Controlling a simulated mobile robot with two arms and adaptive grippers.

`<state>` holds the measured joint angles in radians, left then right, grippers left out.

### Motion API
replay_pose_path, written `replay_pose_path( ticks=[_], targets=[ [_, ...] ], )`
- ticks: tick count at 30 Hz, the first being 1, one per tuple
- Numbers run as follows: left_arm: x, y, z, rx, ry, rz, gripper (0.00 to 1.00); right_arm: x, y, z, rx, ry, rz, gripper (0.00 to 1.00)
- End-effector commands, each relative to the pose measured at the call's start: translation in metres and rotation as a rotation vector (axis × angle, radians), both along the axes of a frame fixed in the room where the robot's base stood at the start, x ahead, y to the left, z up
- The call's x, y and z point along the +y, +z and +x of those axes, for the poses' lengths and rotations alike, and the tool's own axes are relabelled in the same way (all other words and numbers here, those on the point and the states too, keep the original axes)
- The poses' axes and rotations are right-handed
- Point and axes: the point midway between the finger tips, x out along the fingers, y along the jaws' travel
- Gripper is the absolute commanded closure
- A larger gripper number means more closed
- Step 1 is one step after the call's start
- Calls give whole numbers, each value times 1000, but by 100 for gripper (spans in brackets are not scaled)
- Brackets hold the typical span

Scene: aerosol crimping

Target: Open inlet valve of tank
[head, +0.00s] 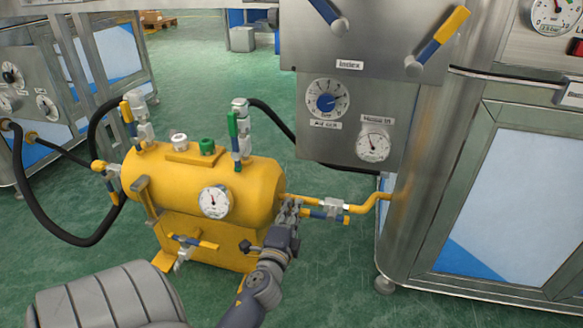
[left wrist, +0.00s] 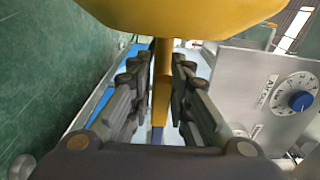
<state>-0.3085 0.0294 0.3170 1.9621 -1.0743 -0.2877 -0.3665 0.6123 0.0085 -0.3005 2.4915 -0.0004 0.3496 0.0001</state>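A valve with a blue and yellow handle (head: 330,214) sits on the yellow pipe (head: 372,203) at the tank's right end. My left gripper (head: 290,212) is at this pipe, between the tank and the handle's far end. In the left wrist view its open fingers (left wrist: 163,75) stand on both sides of a yellow bar with a blue part below, with gaps visible. My right gripper is out of view.
Another valve (head: 105,168) with a black hose is at the tank's left end. Valves with a yellow handle (head: 127,112) and a green handle (head: 233,124) stand on top. A steel panel with a blue dial (head: 326,103) hangs close behind the pipe, beside a steel cabinet (head: 500,190).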

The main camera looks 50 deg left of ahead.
Motion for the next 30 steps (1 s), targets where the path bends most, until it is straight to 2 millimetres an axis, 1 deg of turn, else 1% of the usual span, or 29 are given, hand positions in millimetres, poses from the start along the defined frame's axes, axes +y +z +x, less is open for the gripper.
replay_pose_path(
  ticks=[10, 14, 20, 21, 27, 30],
  targets=[
    [1, 1, 0, 1, 0, 5, 66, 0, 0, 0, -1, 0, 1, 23],
    [1, 7, 0, -1, 0, 10, 66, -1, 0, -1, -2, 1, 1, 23],
    [-1, 29, 0, 0, -5, 9, 66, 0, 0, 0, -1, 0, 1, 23],
    [0, 38, 1, -4, -3, 11, 66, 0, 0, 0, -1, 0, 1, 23],
    [0, 73, 0, -4, -3, 9, 66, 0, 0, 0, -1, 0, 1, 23],
    [0, 87, 0, -3, -2, 7, 66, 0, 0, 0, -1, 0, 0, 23]
  ],
)
